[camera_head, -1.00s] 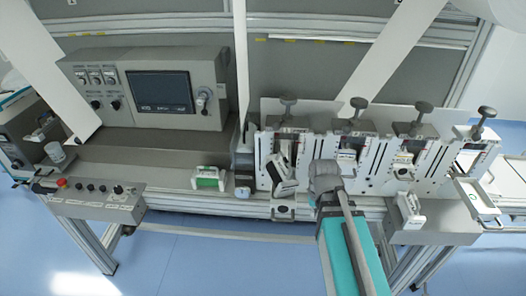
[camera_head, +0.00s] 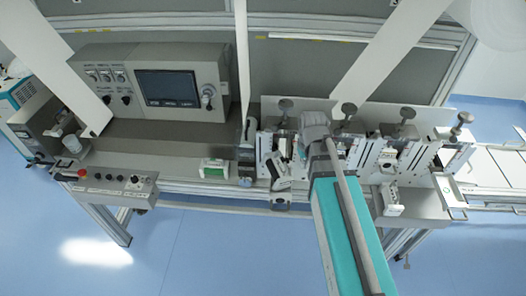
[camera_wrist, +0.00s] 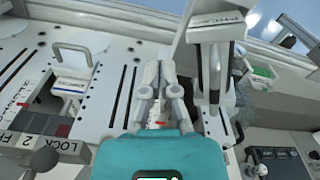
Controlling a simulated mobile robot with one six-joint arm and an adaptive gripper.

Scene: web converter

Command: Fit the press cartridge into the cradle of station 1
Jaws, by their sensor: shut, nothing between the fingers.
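My gripper (camera_wrist: 160,70) is shut and empty in the wrist view, above the white station plates. Right of its fingers, a white tilted part with a dark slot and a label (camera_wrist: 222,27), possibly the press cartridge, stands apart or touching; I cannot tell. In the head view a similar tilted white and black part (camera_head: 281,178) is at the front of the leftmost station, probably station 1. That station's cradle is mostly hidden by my fingers and wrist.
Several clamp knobs (camera_head: 407,113) stand along the back of the station row. A green and white box (camera_head: 214,168) sits on the ledge to the left. A control panel with a screen (camera_head: 167,87) and a button box (camera_head: 133,183) are farther left. The floor in front is clear.

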